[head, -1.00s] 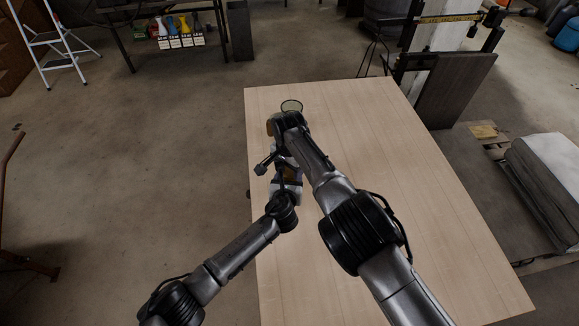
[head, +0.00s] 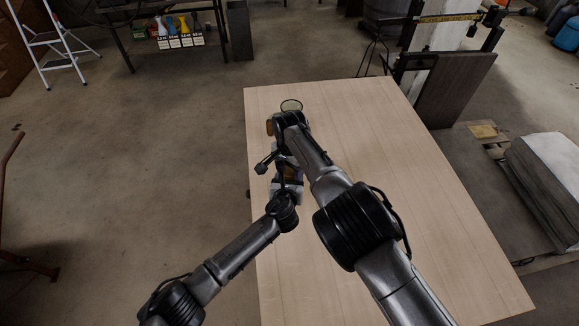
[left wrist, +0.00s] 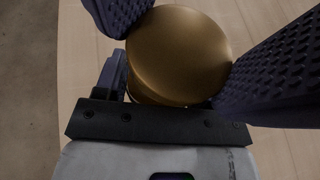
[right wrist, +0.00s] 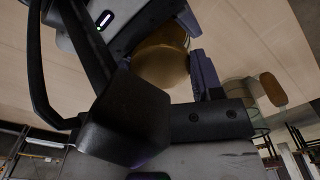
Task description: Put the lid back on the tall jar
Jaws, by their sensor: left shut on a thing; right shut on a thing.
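A round gold lid (left wrist: 180,55) fills the middle of the left wrist view, between the dark ridged fingers of my left gripper (left wrist: 190,48). In the right wrist view the same gold lid (right wrist: 160,66) sits between the fingers of my right gripper (right wrist: 168,76), with the left gripper close against it. Both grippers are shut on it. In the head view the grippers meet above the table's left side, with my right gripper (head: 287,155) largely covering the lid. An open glass jar (head: 291,104) stands beyond them, partly hidden by my right wrist; its height is unclear.
A brown round piece (head: 269,128) shows left of my right wrist, beside the jar; it also shows in the right wrist view (right wrist: 272,88). The wooden table (head: 390,170) is bare to the right. Its left edge runs close to the grippers.

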